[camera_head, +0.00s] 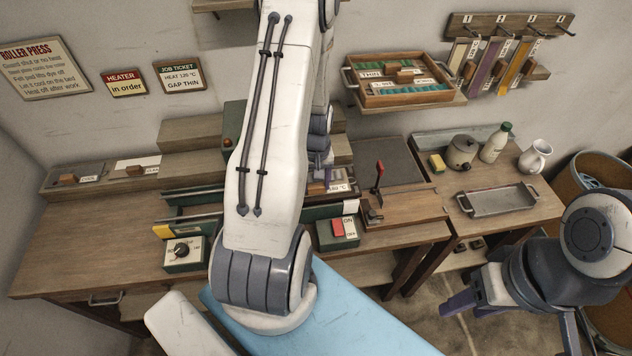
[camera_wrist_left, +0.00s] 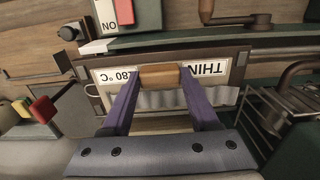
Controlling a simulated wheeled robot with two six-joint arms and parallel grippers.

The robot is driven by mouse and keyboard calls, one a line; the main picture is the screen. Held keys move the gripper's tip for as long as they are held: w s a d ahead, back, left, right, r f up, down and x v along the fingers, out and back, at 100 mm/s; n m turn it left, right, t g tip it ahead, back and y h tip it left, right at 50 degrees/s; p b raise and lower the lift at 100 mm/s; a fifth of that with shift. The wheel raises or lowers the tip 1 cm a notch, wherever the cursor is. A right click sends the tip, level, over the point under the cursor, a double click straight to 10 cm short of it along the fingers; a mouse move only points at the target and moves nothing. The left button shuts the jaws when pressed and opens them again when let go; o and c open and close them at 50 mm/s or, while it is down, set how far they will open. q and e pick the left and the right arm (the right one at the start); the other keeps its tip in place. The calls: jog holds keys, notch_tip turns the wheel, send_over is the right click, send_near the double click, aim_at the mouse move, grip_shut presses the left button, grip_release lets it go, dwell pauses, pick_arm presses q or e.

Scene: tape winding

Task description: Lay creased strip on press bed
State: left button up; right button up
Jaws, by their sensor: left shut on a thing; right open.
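In the left wrist view, my left gripper (camera_wrist_left: 160,77) is shut on a small wooden block (camera_wrist_left: 159,75). The block lies between labels reading 80 °C and THIN. A grey, wavy piece (camera_wrist_left: 180,99), which looks like the creased strip, shows just below the labels between and beside the fingers. In the head view, my left gripper (camera_head: 327,182) is low over the green roller press (camera_head: 190,222), partly behind my own arm. The press bed is mostly hidden by that arm. My right gripper (camera_head: 460,302) is open and empty at the lower right, away from the press.
A switch box (camera_head: 338,232) with a red button and a dial box (camera_head: 184,252) stand at the front of the press. A red-knobbed lever (camera_head: 379,172) stands to its right.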

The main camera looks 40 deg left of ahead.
pick_arm(q)
jog(key=o, duration=1.5)
jog(key=shift+r, duration=0.1)
notch_tip(320, 180, up, 10)
jog(key=shift+r+b, duration=0.15)
jog(key=shift+b, duration=0.85)
jog(key=shift+d, duration=0.1)
